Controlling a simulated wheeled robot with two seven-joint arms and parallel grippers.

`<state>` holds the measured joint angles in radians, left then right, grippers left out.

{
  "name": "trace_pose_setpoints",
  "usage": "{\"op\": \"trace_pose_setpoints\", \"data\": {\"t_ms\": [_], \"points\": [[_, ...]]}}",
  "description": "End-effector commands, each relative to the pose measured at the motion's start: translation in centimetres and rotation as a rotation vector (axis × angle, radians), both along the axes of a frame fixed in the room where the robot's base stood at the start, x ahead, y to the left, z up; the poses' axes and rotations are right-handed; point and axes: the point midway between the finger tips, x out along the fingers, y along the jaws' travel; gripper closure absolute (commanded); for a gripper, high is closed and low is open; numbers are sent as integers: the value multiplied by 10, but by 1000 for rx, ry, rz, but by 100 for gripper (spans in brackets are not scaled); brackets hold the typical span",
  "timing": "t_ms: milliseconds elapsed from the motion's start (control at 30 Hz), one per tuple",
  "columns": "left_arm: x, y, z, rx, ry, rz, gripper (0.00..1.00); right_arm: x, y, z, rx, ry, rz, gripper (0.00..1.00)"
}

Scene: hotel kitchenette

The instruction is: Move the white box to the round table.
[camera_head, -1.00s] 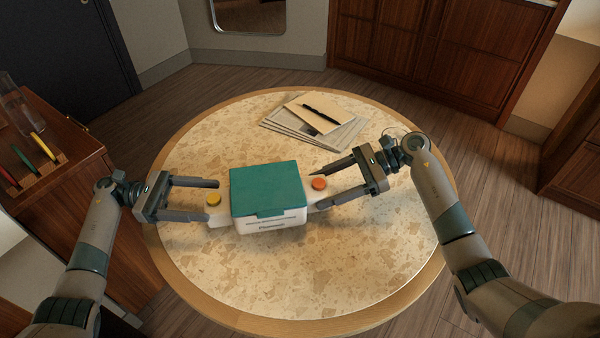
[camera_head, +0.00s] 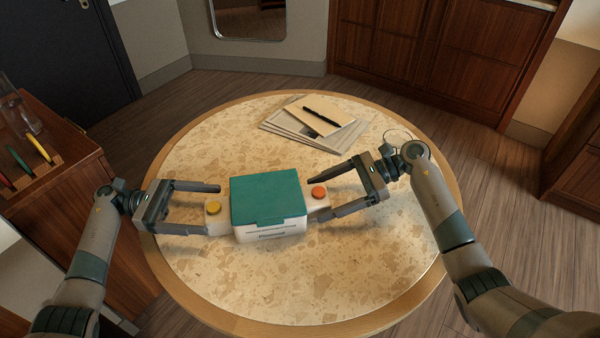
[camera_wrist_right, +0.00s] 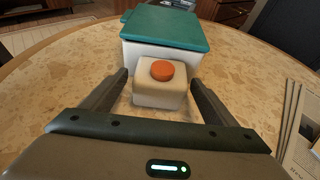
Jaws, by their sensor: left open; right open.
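The white box (camera_head: 270,234) with a teal lid stands upright on the round table (camera_head: 300,285).
Papers (camera_head: 290,128), an envelope (camera_head: 318,113) and a black pen (camera_head: 322,116) lie at the back of the table. A wooden cabinet (camera_head: 75,170) with coloured markers and a glass bottle (camera_head: 20,112) stands at the left. The table's front is clear.

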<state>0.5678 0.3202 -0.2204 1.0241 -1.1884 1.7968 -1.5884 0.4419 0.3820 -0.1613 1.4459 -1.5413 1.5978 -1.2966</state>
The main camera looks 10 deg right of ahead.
Motion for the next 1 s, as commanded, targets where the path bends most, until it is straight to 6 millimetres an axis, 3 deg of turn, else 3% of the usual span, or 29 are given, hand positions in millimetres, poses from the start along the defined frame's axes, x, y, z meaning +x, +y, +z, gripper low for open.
{"op": "trace_pose_setpoints", "data": {"t_ms": [267, 733, 1000], "points": [[5, 18, 0, 1, 1, 2, 14, 0, 0, 0, -1, 1, 0, 19], [22, 89, 1, 1, 2, 3, 14, 0, -1, 0, -1, 1, 0, 19], [27, 109, 0, 1, 1, -1, 14, 0, -1, 0, -1, 1, 0, 19]]}}
